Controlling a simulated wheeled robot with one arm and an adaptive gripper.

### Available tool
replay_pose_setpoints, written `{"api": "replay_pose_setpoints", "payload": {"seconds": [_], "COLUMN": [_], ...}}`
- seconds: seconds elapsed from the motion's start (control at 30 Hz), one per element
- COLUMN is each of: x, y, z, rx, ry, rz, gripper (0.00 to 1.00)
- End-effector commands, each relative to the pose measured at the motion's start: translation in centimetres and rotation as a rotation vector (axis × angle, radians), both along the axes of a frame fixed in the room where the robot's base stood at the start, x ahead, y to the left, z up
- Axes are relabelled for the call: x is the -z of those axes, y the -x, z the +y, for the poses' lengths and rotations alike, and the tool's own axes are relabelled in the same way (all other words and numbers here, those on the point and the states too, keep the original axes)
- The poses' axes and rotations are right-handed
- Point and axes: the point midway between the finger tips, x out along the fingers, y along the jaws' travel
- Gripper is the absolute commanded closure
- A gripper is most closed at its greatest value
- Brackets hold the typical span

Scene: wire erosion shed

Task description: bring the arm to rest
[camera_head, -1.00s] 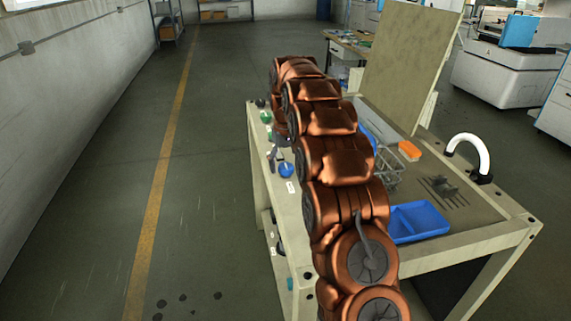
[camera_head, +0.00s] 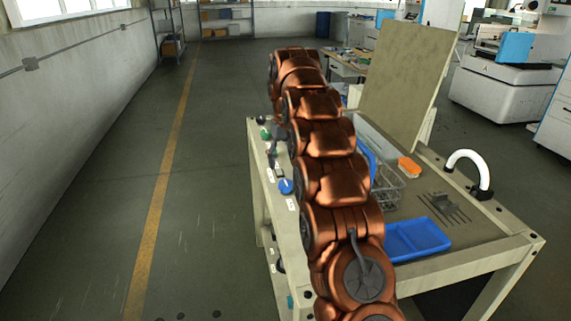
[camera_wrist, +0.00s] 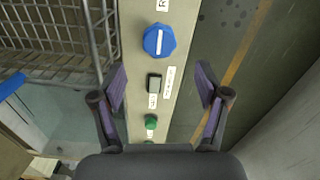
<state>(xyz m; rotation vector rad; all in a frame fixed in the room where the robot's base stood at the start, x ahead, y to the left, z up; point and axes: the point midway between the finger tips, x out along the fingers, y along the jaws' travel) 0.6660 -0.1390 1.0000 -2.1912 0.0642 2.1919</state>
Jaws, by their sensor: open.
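My copper-coloured arm stretches away from the camera along the left side of the workbench (camera_head: 480,255) in the head view. My gripper (camera_wrist: 160,80) shows in the wrist view with its two dark, purple-padded fingers spread apart and nothing between them. It is above the bench's edge rail, which carries a blue knob (camera_wrist: 159,40), a small dark switch (camera_wrist: 154,82) and a green button (camera_wrist: 151,121).
On the bench are a wire basket (camera_head: 388,187), a blue tray (camera_head: 416,240), an orange-and-white brush (camera_head: 409,167), a white curved pipe (camera_head: 470,158) and thin dark tools (camera_head: 445,208). An upright panel (camera_head: 408,85) stands behind. The floor to the left (camera_head: 110,200) is clear.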

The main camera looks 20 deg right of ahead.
Motion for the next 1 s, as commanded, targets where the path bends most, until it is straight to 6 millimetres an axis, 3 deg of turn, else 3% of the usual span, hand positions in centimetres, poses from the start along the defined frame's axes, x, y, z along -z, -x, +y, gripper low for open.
{"api": "replay_pose_setpoints", "payload": {"seconds": [0.57, 0.77, 1.0], "x": [-0.2, -1.9, -3.9], "y": [0.3, 2.5, 7.1], "z": [0.2, 1.8, 4.5], "rx": [-0.001, -0.01, -0.025], "ry": [-0.001, -0.006, -0.011], "rz": [0.002, 0.013, 0.031], "gripper": [0.26, 0.26, 0.26]}}
